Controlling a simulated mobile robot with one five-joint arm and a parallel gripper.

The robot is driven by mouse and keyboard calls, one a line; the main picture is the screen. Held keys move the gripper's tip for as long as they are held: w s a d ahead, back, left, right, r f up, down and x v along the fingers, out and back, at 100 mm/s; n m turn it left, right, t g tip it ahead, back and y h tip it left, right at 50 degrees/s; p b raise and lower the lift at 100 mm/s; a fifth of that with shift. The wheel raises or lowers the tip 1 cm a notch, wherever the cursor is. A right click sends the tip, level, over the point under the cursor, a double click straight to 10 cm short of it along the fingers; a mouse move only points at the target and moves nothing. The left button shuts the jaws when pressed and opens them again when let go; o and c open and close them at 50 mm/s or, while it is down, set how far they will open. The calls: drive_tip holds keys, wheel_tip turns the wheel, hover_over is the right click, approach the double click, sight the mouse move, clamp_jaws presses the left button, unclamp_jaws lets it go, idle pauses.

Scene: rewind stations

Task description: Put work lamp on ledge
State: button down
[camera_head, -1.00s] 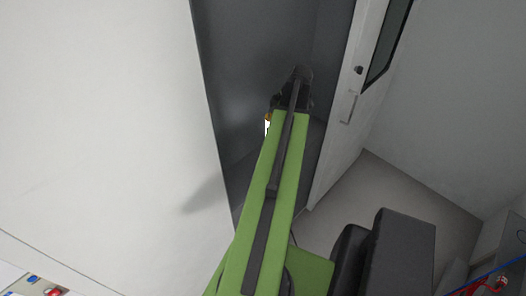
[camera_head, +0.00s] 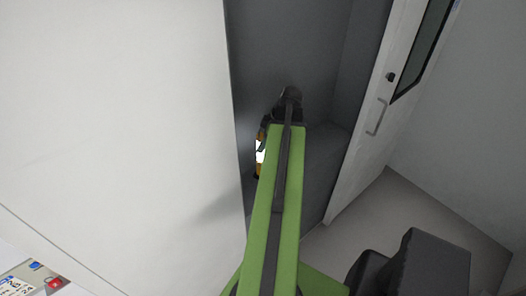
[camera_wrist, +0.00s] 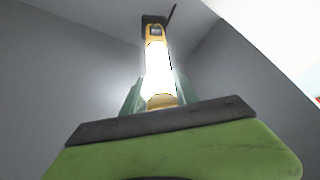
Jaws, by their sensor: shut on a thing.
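The work lamp (camera_wrist: 158,70) is a lit white tube with orange-yellow ends. In the wrist view it stands out beyond my gripper (camera_wrist: 155,98), whose jaws are shut on its lower part. In the head view only a slim strip of the lamp (camera_head: 260,152) shows left of my arm, inside a dark grey recess (camera_head: 290,50). My arm hides the rest of it and the jaws there. I cannot make out which surface is the ledge.
A white wall panel (camera_head: 110,110) borders the recess on the left. A white door (camera_head: 372,130) with a handle and dark window stands on the right. A panel with a red button (camera_head: 55,283) is at lower left.

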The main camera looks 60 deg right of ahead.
wheel_tip(320, 180, down, 4)
drive_tip(key=b, duration=0.3)
drive_tip(key=shift+r, duration=0.2)
drive_tip(key=shift+f, duration=0.25)
drive_tip(key=c, duration=1)
unclamp_jaws()
drive_tip(key=shift+o, duration=0.2)
drive_tip(key=shift+r, duration=0.1)
drive_tip(key=p+v, duration=1.1)
drive_tip(key=v, duration=0.1)
drive_tip(key=shift+r, duration=0.15)
